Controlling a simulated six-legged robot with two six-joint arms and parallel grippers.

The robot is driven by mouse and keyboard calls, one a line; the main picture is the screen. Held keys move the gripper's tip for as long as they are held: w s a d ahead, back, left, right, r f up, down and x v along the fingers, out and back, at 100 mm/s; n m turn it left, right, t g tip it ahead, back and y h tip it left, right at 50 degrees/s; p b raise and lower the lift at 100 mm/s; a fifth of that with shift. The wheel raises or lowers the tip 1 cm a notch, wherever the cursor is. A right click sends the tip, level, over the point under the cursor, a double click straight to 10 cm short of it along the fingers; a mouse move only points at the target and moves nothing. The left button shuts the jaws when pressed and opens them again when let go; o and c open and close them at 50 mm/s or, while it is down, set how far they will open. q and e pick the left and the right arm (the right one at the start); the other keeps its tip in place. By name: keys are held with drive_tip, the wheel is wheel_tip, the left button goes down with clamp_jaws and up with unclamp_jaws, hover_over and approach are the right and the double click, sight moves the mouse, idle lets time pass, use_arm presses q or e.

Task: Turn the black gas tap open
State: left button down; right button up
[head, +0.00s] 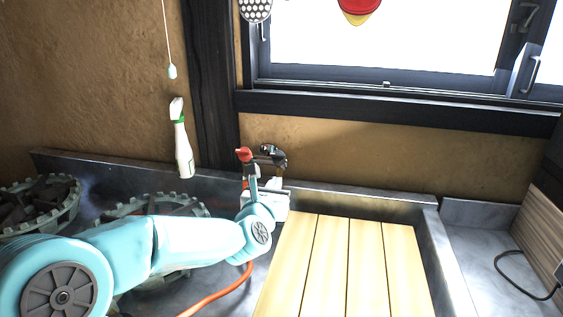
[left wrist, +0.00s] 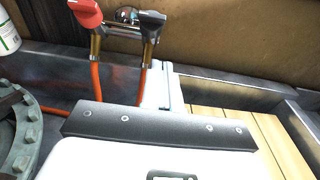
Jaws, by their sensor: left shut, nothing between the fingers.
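The black gas tap (left wrist: 152,22) stands upright at the top middle of the left wrist view, its dark handle on a brass stem. An orange hose runs down from it. A similar red tap (left wrist: 86,13) is to its left; it also shows in the head view (head: 244,154). In the head view I cannot clearly tell the black tap from the dark fittings behind my gripper. My left gripper (head: 270,184) is shut and empty. In the left wrist view its pale fingers (left wrist: 159,80) are just below and beside the black tap; contact cannot be told. My right gripper is out of view.
Slatted wooden boards (head: 345,265) lie right of my left gripper. Gas burners (head: 40,200) are on the left. A white spray bottle (head: 182,145) is by the clay wall. An orange hose (head: 215,298) runs below my arm. A window (head: 385,45) is above.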

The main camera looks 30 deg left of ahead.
sight(279, 157)
use_arm(q)
drive_tip(key=w, duration=0.2)
drive_tip(key=w+a+r+p, duration=0.1)
drive_tip(key=w, duration=0.1)
drive_tip(key=w+r+p, duration=0.1)
drive_tip(key=w, duration=0.1)
drive_tip(key=shift+a+r, duration=0.15)
drive_tip(key=shift+a, duration=0.15)
